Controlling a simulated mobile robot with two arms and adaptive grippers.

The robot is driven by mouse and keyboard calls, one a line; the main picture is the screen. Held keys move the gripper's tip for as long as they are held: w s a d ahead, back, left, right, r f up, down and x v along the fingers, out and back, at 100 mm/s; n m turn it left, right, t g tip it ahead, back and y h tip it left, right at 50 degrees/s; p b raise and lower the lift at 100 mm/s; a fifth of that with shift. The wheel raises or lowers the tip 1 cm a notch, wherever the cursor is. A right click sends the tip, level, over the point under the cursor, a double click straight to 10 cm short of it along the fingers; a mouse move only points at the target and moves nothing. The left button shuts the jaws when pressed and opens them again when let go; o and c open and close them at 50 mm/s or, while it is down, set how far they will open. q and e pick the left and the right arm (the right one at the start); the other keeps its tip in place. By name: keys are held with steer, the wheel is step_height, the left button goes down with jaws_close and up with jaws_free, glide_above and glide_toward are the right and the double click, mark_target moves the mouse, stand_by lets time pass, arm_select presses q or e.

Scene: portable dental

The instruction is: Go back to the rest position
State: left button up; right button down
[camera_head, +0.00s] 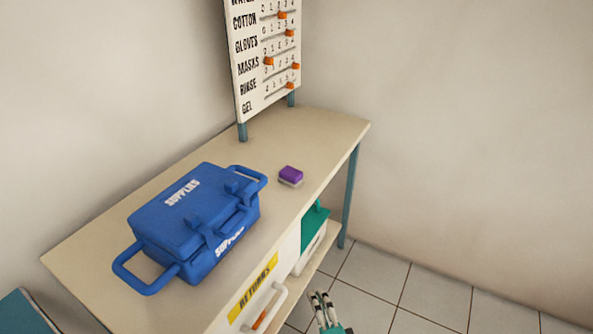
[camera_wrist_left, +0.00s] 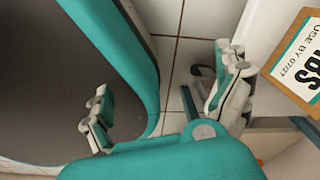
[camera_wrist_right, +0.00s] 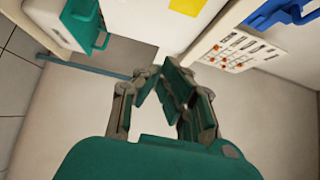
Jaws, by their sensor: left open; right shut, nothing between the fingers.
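My right gripper (camera_head: 322,300) shows at the bottom edge of the head view, in front of the table near the drawer marked RETURNS. In the right wrist view its fingers (camera_wrist_right: 162,76) are closed together with nothing held between them. My left gripper is outside the head view. In the left wrist view its fingers (camera_wrist_left: 162,98) are spread wide and empty, above the floor tiles, beside a large teal-edged dark panel.
A blue SUPPLIES case (camera_head: 185,222) and a purple-and-white block (camera_head: 290,176) sit on the table (camera_head: 325,130). A counter board (camera_head: 262,60) stands at the back. The drawer handle (camera_head: 268,310) juts forward. A teal-lidded box (camera_head: 312,235) sits beneath. Tiled floor (camera_head: 420,290) at right is clear.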

steer(key=s+d+f+n+g+p, duration=0.2)
steer(key=s+f+n+g, duration=0.3)
steer(key=f, duration=0.6)
steer(key=s+d+f+n+g+p, duration=0.1)
steer(key=s+d+f+n+g, duration=0.2)
steer(key=s+f, duration=0.6)
steer(key=s+d+f+n+g+h+p, duration=0.1)
steer(key=s+d+f+n+g, duration=0.2)
steer(key=s+f, duration=0.2)
steer(key=s+d+f+n+g+h+p, duration=0.1)
steer(key=s+d+f+n+g, duration=0.1)
steer(key=s, duration=1)
steer(key=s+d+f+n+g+h+p, duration=0.1)
steer(key=s+d+f+n+g, duration=0.2)
steer(key=s+d+f+n, duration=0.2)
steer(key=s+f, duration=0.3)
steer(key=shift+s+g, duration=0.3)
steer(key=shift+s, duration=0.1)
steer(key=shift+w+d+r, duration=0.1)
